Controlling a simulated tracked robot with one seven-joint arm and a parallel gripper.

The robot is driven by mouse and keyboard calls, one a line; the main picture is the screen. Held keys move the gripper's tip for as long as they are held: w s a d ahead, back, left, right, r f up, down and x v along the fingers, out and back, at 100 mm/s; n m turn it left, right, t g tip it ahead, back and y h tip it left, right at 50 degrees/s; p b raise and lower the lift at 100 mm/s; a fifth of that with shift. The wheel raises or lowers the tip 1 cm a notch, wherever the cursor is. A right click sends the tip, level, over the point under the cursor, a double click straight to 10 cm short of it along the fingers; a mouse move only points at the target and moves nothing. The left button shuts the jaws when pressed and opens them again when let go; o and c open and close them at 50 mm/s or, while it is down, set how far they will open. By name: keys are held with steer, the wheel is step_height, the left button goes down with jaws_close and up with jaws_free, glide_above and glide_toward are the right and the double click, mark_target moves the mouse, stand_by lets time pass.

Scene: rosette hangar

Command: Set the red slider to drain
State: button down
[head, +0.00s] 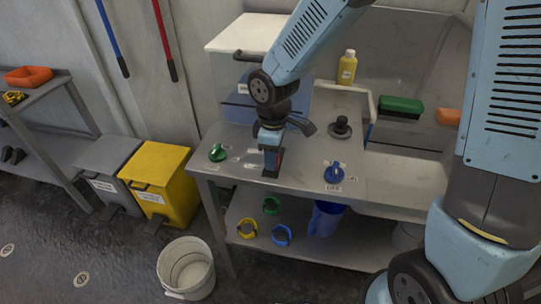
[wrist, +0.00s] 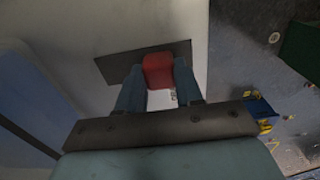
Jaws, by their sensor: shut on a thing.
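The red slider (wrist: 158,70) is a small red block on a dark slotted plate (wrist: 118,66) in the wrist view. My gripper (wrist: 160,85) has its two blue fingers on either side of the block, shut on it. In the head view my gripper (head: 271,160) points down onto the bench top (head: 312,150), and the slider is mostly hidden by the fingers. The dark plate also shows beneath it in the head view (head: 270,174). Small labels lie near the plate, but I cannot read which one says drain.
A green knob (head: 217,152) is left of my gripper and a blue knob (head: 334,173) right of it. A black knob (head: 341,127) and a yellow bottle (head: 347,67) stand behind. Brushes (head: 401,106) are at the back right. A bucket (head: 187,269) stands on the floor.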

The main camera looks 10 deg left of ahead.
steer(key=c, duration=0.7)
jaws_free()
steer(key=shift+s, duration=0.25)
steer(key=shift+r, duration=0.1)
step_height(320, 180, up, 14)
steer(key=shift+f, duration=0.2)
steer(key=s+d+r+m+t, duration=0.2)
steer(key=d+m, duration=0.3)
steer(key=d, duration=0.5)
steer(key=s+d+r+m+t, duration=0.1)
steer(key=s+d+r+m, duration=0.2)
steer(key=d, duration=0.7)
steer(key=s+d+r+m+t, duration=0.2)
steer(key=d+r+m, duration=0.4)
steer(key=d+m, duration=0.3)
steer(key=shift+s+d+r+t, duration=0.15)
steer(key=shift+s+d+t, duration=0.15)
steer(key=shift+s+d, duration=0.45)
